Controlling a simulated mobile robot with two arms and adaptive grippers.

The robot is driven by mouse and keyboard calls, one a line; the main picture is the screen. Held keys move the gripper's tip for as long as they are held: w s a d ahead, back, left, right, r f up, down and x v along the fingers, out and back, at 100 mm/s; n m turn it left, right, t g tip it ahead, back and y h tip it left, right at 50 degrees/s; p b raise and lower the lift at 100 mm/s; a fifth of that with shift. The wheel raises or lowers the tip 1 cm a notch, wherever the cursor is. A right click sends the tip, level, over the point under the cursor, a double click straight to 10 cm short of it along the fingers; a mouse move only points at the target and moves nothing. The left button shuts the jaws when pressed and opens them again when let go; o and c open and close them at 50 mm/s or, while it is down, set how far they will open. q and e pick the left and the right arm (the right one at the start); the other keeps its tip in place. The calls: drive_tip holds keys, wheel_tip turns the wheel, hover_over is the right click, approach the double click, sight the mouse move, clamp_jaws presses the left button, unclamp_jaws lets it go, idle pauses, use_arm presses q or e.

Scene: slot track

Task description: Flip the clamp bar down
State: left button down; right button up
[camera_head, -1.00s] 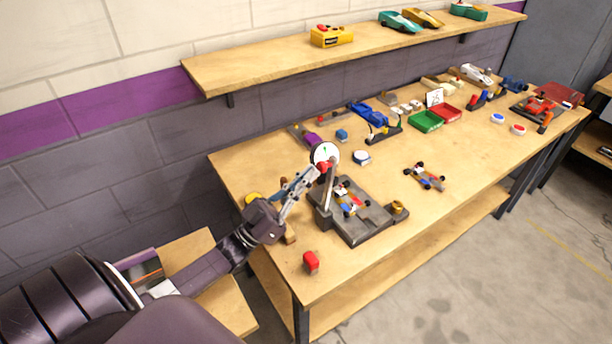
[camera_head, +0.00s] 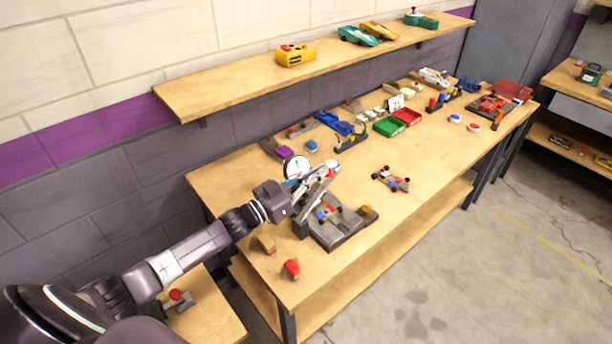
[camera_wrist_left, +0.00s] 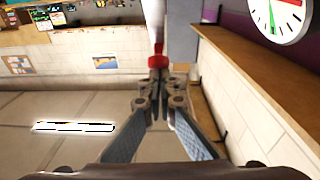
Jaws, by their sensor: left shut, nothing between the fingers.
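The clamp bar (camera_head: 313,201) stands on the left side of a dark grey fixture (camera_head: 348,235) and leans to the right. A small toy car (camera_head: 325,213) lies on the fixture, partly behind the bar. A brass-coloured piece (camera_head: 367,211) is at the fixture's right end. My left gripper (camera_head: 322,174) is shut and empty beside the bar's upper end; the head view does not show clearly whether they touch. In the left wrist view the shut fingertips (camera_wrist_left: 159,76) are right at a red knob (camera_wrist_left: 158,61). My right gripper is not in view.
A round dial (camera_head: 297,167) stands behind the bar. A shelf (camera_head: 230,92) runs along the wall.

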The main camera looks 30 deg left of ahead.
sight(333, 174)
use_arm(q)
drive_tip(key=w+f, duration=0.1)
drive_tip(key=w+d+f+g+p, duration=0.1)
drive_tip(key=w, duration=0.1)
drive_tip(key=w+d+f+g, duration=0.1)
drive_tip(key=w+f, duration=0.1)
drive_tip(key=shift+y+p, duration=0.3)
drive_tip(key=shift+y, duration=0.1)
drive_tip(key=shift+w+d+f+g+y+p, duration=0.15)
drive_tip(key=shift+w+f+g+p, duration=0.15)
drive_tip(key=shift+f+g+p, duration=0.1)
drive_tip(key=shift+w+d+f+g+y+p, duration=0.15)
drive_tip(key=shift+w+f+g+p, duration=0.1)
drive_tip(key=shift+f+g, duration=0.15)
drive_tip(key=shift+w+d+f+g+y+p, duration=0.15)
drive_tip(key=shift+f+g+p, duration=0.15)
drive_tip(key=shift+f, duration=0.2)
drive_tip(key=shift+w+a+f+g+y+p, duration=0.15)
drive_tip(key=shift+f+g+p, duration=0.15)
drive_tip(key=shift+f, duration=0.15)
drive_tip(key=shift+d, duration=0.15)
drive_tip(key=shift+r, duration=0.1)
